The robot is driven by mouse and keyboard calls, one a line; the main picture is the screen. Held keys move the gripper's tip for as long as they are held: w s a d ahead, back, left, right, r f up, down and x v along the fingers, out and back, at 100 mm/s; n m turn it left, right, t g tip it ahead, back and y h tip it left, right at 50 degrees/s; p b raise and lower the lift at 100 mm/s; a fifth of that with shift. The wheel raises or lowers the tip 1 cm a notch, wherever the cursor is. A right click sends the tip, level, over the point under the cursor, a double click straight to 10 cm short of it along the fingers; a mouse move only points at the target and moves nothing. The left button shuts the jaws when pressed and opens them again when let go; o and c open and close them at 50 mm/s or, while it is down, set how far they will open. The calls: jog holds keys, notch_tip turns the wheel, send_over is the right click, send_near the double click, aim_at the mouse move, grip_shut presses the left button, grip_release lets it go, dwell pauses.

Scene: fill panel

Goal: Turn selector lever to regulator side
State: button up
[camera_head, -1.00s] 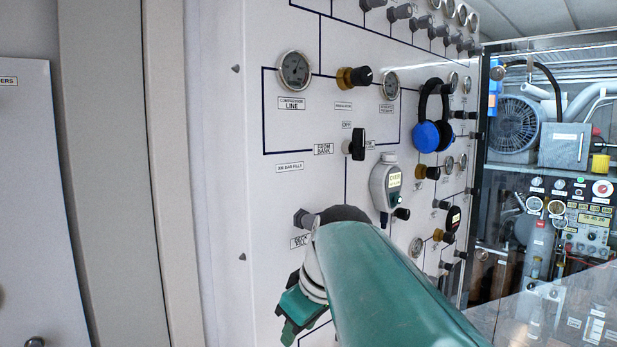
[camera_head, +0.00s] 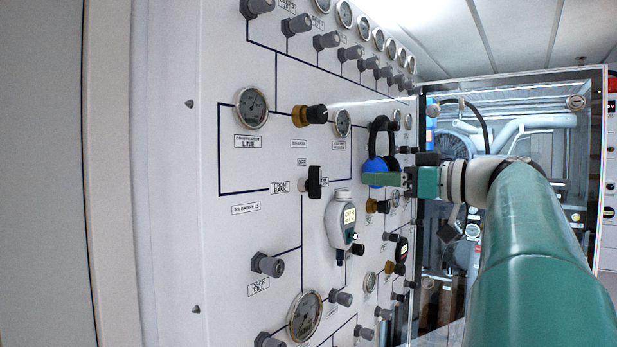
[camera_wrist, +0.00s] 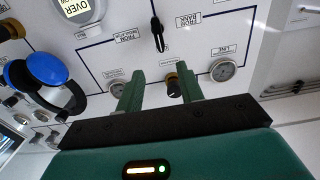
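The black selector lever (camera_head: 315,182) is on the white panel, with the FROM BANK label (camera_head: 280,187) on its left and an OFF label above. Its handle looks roughly upright. In the wrist view the lever (camera_wrist: 157,34) stands between the FROM REGULATOR label (camera_wrist: 127,37) and the FROM BANK label (camera_wrist: 188,20). My gripper (camera_head: 366,180) is to the right of the lever at about its height in the head view, apart from it. In the wrist view its two green fingers (camera_wrist: 159,90) are spread and empty, with the lever beyond them.
A brass and black regulator knob (camera_head: 310,114) and gauges are above the lever. Blue and black ear defenders (camera_head: 378,150) hang right of it, partly behind my gripper. A grey meter (camera_head: 341,222) hangs below right. Several knobs stick out along the panel.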

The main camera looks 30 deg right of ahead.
aim_at(320, 175)
jog(key=x, duration=1.3)
grip_shut()
